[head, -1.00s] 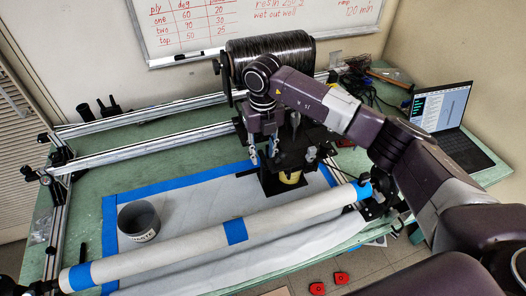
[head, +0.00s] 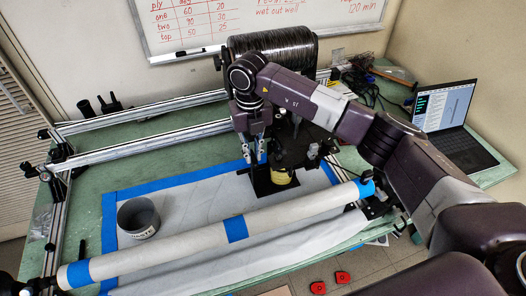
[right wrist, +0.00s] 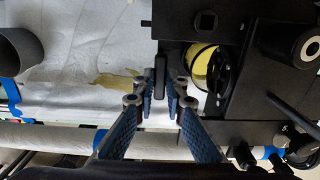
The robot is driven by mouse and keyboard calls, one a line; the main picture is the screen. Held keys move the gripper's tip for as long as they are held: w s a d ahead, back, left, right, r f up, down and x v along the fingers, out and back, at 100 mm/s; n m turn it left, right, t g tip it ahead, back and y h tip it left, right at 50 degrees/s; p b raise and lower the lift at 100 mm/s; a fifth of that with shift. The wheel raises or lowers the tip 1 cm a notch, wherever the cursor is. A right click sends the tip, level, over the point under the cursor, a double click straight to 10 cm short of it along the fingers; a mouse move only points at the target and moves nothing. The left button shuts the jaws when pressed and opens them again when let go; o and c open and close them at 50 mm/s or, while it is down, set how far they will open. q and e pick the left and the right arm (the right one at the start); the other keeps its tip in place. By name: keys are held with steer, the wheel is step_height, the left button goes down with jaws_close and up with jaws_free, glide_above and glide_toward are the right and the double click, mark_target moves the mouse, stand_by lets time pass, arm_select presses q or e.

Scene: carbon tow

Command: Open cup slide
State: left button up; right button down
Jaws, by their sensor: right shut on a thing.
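The black carriage (head: 295,150) stands on the table below the spool, with a round yellow-sided cup (head: 283,180) at its foot. In the right wrist view the cup (right wrist: 202,66) is partly covered by black parts. My right gripper (head: 255,160) is at the left side of the carriage. In the right wrist view its fingertips (right wrist: 162,88) are closed around a narrow black upright tab (right wrist: 161,72) beside the black plate. The tab's link to the cup slide is hard to make out. My left gripper does not show.
A grey pot (head: 138,218) stands on the white cloth (head: 195,205) at left. A long pale roller (head: 190,242) with blue tape crosses the front. Metal rails (head: 150,156) lie behind. A black fibre spool (head: 272,50) is at the back, a laptop (head: 450,115) at right.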

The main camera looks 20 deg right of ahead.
steer(key=a+b, duration=0.4)
steer(key=a, duration=1.1)
steer(key=shift+s+b, duration=0.2)
steer(key=shift+b, duration=0.2)
steer(key=shift+r, duration=0.1)
steer(key=c, duration=2)
jaws_free()
steer(key=shift+o, duration=0.2)
step_height(320, 180, up, 12)
